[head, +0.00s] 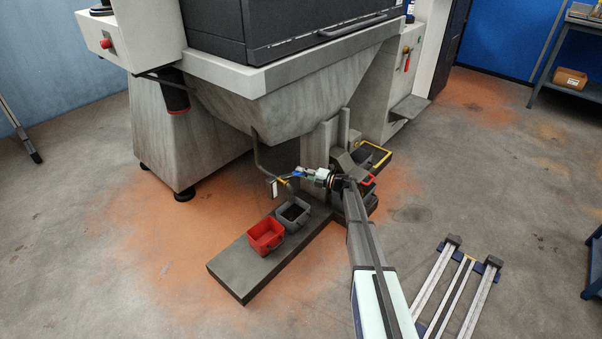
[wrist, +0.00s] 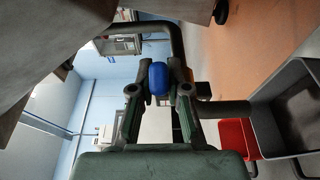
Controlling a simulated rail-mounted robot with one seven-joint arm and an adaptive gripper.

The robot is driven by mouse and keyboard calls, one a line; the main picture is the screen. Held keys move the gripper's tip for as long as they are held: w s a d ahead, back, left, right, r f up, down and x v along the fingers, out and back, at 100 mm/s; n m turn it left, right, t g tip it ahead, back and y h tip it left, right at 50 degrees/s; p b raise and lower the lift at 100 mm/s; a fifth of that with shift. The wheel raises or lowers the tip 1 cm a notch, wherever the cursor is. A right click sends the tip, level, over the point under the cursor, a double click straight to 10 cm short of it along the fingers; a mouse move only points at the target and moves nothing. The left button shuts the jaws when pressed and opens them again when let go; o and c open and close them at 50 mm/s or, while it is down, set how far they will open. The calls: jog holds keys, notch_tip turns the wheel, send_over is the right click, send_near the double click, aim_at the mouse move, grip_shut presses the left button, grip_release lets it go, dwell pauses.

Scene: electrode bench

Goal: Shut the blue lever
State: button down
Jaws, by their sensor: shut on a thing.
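The blue lever (wrist: 158,79) shows in the wrist view as a rounded blue grip between my two fingertips. My gripper (wrist: 158,88) is shut on it, with one finger on each side. In the head view my gripper (head: 303,174) is small, beside the lower end of the bent drain pipe (head: 262,160) under the machine's hopper. A small blue patch of the lever (head: 297,174) shows at its tips there. The fingers hide part of the lever, and its base is hard to make out.
A grey bin (head: 306,223) and a red bin (head: 265,249) stand on a dark plinth (head: 232,276) just below my gripper. The hopper (head: 235,105) overhangs behind. A yellow-edged tray (head: 387,158) is to the right. Open floor lies in front, with a rail frame (head: 437,275) at right.

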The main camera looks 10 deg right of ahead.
jog(key=c, duration=1.1)
grip_release()
jog(key=shift+a, duration=0.1)
jog(key=shift+c, duration=0.2)
jog(key=v, duration=1.2)
